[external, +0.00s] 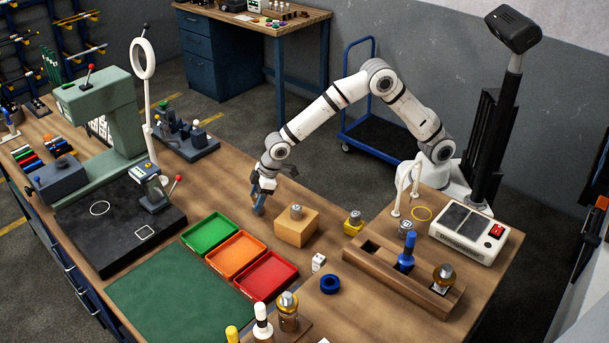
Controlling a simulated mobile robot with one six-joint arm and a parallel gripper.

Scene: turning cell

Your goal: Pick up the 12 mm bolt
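No label for a 12 mm bolt is readable at this size, so I cannot tell which part it is. A short metal piece like a bolt head (296,210) stands upright on a wooden block (294,230). A similar metal-topped piece in a yellow holder (353,222) stands to its right.
Green (209,233), orange (236,255) and red (267,276) trays lie left of the block. A blue ring (330,284) and small pale block (318,263) lie in front. A green press (115,120) stands left.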

